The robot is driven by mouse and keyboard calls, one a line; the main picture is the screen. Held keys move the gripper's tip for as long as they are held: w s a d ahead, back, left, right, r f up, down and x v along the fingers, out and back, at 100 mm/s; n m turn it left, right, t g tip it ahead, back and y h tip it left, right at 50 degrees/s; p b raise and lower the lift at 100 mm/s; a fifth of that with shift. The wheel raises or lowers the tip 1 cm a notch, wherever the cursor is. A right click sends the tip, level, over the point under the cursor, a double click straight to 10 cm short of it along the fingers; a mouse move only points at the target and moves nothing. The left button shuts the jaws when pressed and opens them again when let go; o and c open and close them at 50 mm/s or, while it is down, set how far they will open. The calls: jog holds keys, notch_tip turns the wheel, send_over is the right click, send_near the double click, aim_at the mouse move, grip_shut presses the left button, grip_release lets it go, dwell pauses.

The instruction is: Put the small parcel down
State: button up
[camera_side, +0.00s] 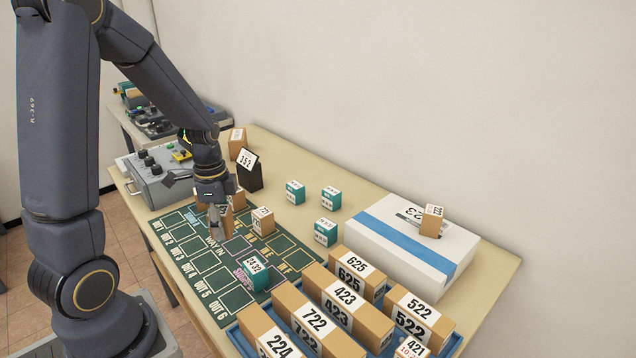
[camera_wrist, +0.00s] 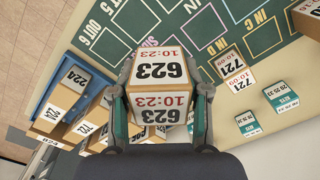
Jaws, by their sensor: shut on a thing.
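The small parcel in my grip is a brown cardboard box (camera_wrist: 160,74) with white labels reading 623 and 10:23. In the side view the parcel (camera_side: 228,222) is partly hidden by my gripper (camera_side: 217,213). My gripper is shut on it, with a finger on either side in the wrist view (camera_wrist: 164,88). The parcel is over the dark green marked mat (camera_side: 190,262), near its WAY IN lettering in the side view. I cannot tell whether its underside touches the mat.
A brown box labelled 721 (camera_wrist: 235,72) stands close by on the mat. A teal box (camera_side: 256,272) stands nearer the blue tray (camera_side: 240,343) of large numbered parcels. A white box with a blue stripe (camera_side: 405,240) and a black card holder (camera_side: 249,175) stand beyond.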

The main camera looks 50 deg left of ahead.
jog(key=w+d+n, duration=0.8)
jog(key=w+d, duration=0.2)
jog(key=d, duration=0.5)
jog(key=s+a+r, duration=0.2)
jog(key=s+a, duration=1.5)
jog(key=s, duration=0.1)
send_over(226, 241)
notch_tip(226, 241, down, 9)
jog(key=shift+w+a+f, duration=0.1)
jog(key=shift+w+f, duration=0.05)
jog(key=shift+f, duration=0.75)
jog(key=shift+w+a+f, duration=0.1)
jog(key=shift+w+f, duration=0.05)
jog(key=shift+f, duration=0.75)
